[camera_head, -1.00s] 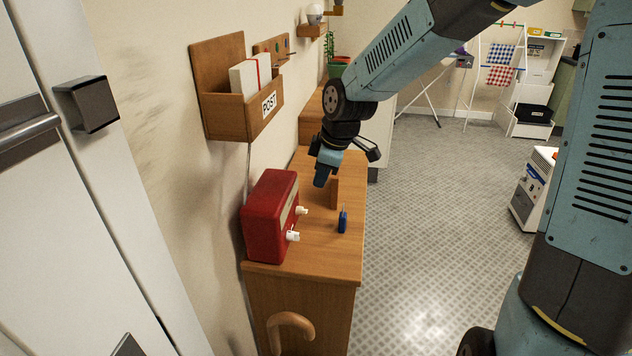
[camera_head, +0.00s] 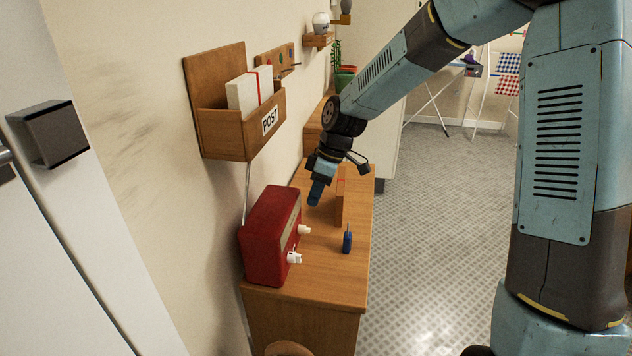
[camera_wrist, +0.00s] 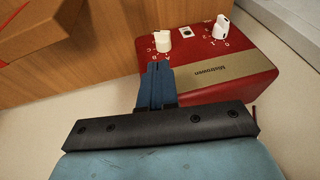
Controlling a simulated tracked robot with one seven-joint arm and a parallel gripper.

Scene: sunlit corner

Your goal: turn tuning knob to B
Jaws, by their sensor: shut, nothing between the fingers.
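The red radio (camera_head: 268,240) stands on the wooden cabinet against the wall. Two white knobs stick out of its front. The far knob (camera_head: 304,230) shows in the wrist view as the left knob (camera_wrist: 162,41), with small letters, apparently C, B and A, around it. Its exact pointing direction is unclear. The near knob (camera_head: 294,258) is the right one (camera_wrist: 221,27) in the wrist view, with other marks. My gripper (camera_head: 315,198) is shut and empty, above the radio's far end. In the wrist view its blue fingertips (camera_wrist: 158,66) lie just below the lettered knob; contact cannot be told.
A small blue object (camera_head: 347,240) stands on the cabinet top (camera_head: 338,278) in front of the radio. An upright wooden piece (camera_head: 341,200) is behind it. A POST letter box (camera_head: 238,130) hangs on the wall above the radio. Open floor lies to the right.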

